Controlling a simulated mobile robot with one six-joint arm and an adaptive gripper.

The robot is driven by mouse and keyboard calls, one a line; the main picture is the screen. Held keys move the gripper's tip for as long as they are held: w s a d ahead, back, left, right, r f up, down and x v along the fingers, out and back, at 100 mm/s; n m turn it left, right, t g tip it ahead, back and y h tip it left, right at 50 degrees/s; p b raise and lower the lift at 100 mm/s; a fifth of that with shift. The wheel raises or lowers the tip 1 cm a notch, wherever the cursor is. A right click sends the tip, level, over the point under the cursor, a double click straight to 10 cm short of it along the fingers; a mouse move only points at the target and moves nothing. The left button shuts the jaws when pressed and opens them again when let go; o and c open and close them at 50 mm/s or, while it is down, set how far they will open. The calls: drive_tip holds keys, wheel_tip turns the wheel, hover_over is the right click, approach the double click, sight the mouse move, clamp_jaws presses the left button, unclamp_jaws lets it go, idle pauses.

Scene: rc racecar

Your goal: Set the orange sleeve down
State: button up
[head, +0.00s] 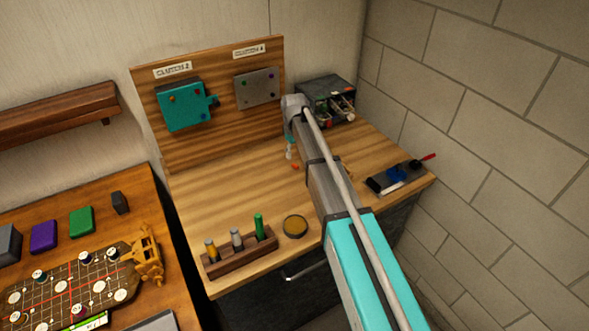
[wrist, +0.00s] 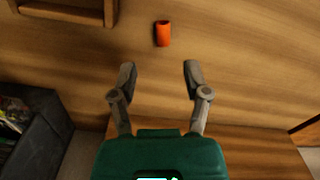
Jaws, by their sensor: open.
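The orange sleeve (wrist: 162,34) is a small orange tube with a dark open end, on the bare wooden bench top. In the head view it is a small orange spot (head: 295,166) just below the end of my arm. Whether it stands or lies is hard to tell. My gripper (wrist: 159,74) is open in the wrist view, its two fingers spread wide with nothing between them. The sleeve is beyond the fingertips, apart from them. In the head view my arm hides much of the gripper.
A panel (head: 222,130) with a teal box (head: 185,104) and a grey plate (head: 257,89) stands behind. A dark bin (head: 328,100) is at the back right. A wooden rack (head: 240,257) with several cylinders and a round dish (head: 295,226) sit in front. Bench left of the sleeve is clear.

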sight(295, 165)
idle(0.3)
drive_tip(key=f+b, duration=0.3)
drive_tip(key=shift+s+f, duration=0.2)
drive_tip(key=shift+s, duration=0.15)
drive_tip(key=shift+f+b, duration=0.9)
drive_tip(key=shift+b, duration=0.25)
drive_tip(key=shift+c, duration=0.2)
drive_tip(key=c, duration=0.8)
drive_tip(key=shift+o, duration=0.2)
drive_tip(key=shift+r, duration=0.15)
